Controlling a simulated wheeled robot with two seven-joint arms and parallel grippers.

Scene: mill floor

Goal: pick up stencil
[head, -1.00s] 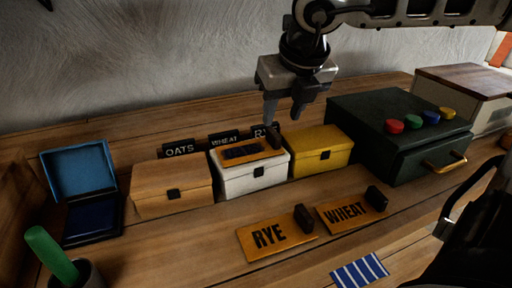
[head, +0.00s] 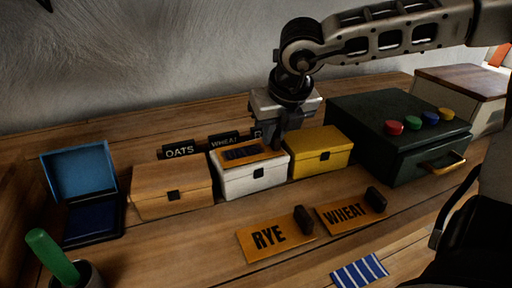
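An orange stencil (head: 257,156) lies on top of the white box (head: 256,179); its dark lettering is too dim to read surely. My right gripper (head: 278,142) is down at the right end of this stencil, where its dark block handle was visible before. The fingers and handle blend together, so I cannot tell whether they are closed on it. Two more orange stencils, RYE (head: 268,237) and WHEAT (head: 344,212), lie flat on the bench, each with a dark block handle. My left gripper is not in view.
A wooden box (head: 172,192) and a yellow box (head: 320,151) flank the white box. Dark name signs (head: 180,151) stand behind. An open blue ink pad (head: 80,172) is at left, a dark green cabinet (head: 385,125) at right. A striped cloth (head: 360,271) lies in front.

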